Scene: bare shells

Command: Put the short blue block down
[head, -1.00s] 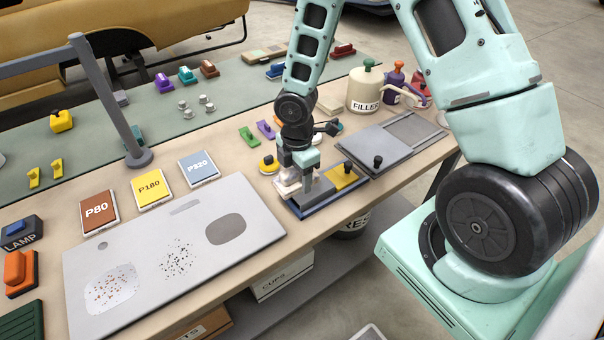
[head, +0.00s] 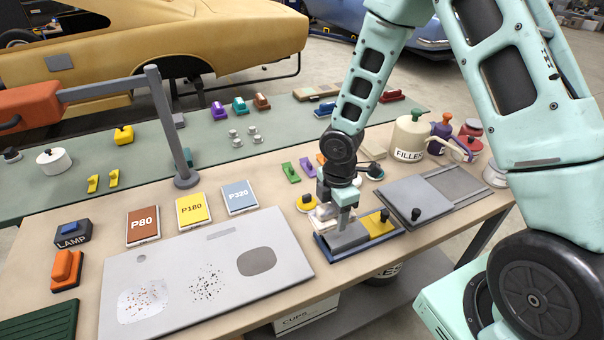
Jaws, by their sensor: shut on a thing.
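My gripper (head: 342,216) points down over the left part of a blue-edged tray (head: 330,254) near the table's front edge. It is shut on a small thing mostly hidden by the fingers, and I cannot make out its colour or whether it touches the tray. A grey piece (head: 350,238) and a yellow panel with a dark knob (head: 379,226) are in the tray. A pale piece (head: 322,217) shows just left of the fingers. I cannot pick out a short blue block for certain; a blue item (head: 324,109) lies far back on the green mat.
A grey board (head: 210,262) fills the front left, with P80, P180 and P320 pads (head: 191,209) behind it. A grey post (head: 170,130) stands left of the arm. A grey lidded box (head: 415,200) and a FILLER pot (head: 408,137) are at right.

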